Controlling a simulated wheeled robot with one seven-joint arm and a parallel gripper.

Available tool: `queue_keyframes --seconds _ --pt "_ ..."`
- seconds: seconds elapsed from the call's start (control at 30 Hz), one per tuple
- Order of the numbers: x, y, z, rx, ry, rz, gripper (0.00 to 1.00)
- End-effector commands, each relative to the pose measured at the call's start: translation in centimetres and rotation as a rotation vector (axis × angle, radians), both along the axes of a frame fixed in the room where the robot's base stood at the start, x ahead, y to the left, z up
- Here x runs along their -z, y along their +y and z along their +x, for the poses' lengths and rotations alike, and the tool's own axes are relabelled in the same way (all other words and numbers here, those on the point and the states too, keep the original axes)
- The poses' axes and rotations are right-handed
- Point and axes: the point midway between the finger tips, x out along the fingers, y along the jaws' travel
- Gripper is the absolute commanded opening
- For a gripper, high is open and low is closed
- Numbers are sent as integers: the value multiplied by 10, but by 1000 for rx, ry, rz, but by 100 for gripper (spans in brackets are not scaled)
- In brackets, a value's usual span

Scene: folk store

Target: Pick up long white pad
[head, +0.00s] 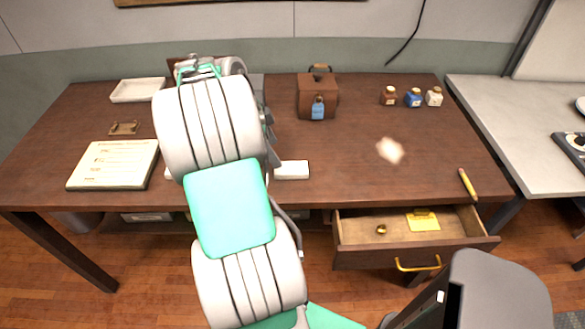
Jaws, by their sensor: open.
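A white block-like piece (292,170) lies flat near the front edge of the dark brown desk (350,150), just right of my arm. A small white bit also shows left of my arm at about the same height. It may be the other end of the same long white pad, with its middle hidden behind my arm, but I cannot tell for sure. My arm rises from the bottom and reaches over the desk. My gripper is hidden behind my own arm links, so its place relative to the pad does not show.
A paper-topped book (114,164), white tray (138,90) and small brown object (123,128) are on the left. A brown box (318,96) and several bottles (414,97) stand behind. A yellow stick (467,184) lies right. An open drawer (414,257) juts out. The middle right is clear.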

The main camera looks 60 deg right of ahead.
Motion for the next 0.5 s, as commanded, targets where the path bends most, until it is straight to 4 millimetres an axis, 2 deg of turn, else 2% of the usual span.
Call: queue_keyframes --seconds 0.03,0.1,0.33,0.5 --pt "4 -10 -12 87 4 -13 76" --pt "11 -16 -21 144 8 -24 76" --pt "41 -21 -29 141 8 -24 76" --pt "70 -26 -36 139 7 -23 76"
